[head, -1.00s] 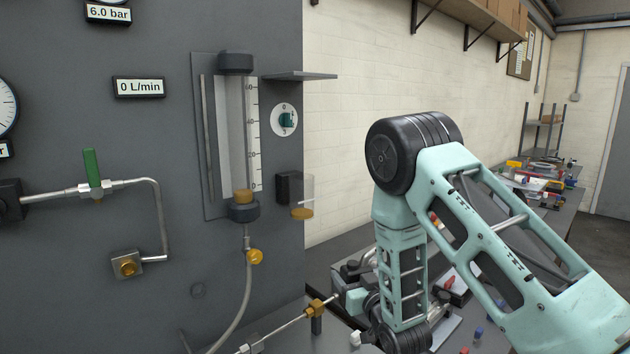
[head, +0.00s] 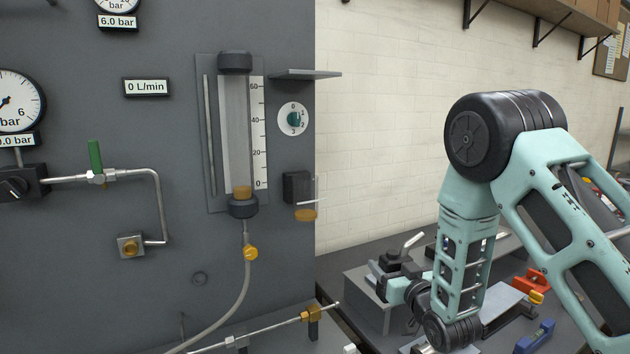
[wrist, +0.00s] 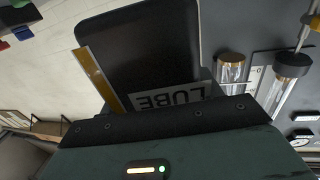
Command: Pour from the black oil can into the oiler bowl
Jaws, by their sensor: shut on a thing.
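The black oil can (wrist: 140,50) fills the upper middle of the wrist view, with a "LUBE" label that reads upside down and an amber strip (wrist: 100,78) along its side. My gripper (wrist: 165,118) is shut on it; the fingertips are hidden. The can's spout and its tilt cannot be made out. The oiler bowl (head: 306,205) is a small clear cup with a brass base on the panel's right edge. In the wrist view the bowl (wrist: 230,72) appears just right of the can, apart from it in the picture. In the head view my gripper and the can are not clearly distinguishable.
The flow tube (head: 240,130) stands left of the bowl, with a small shelf (head: 305,73) and a dial (head: 293,119) above the bowl. A rod with a brass fitting (head: 311,314) juts out low on the panel. The bench at right holds tools and a grey box (head: 368,300).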

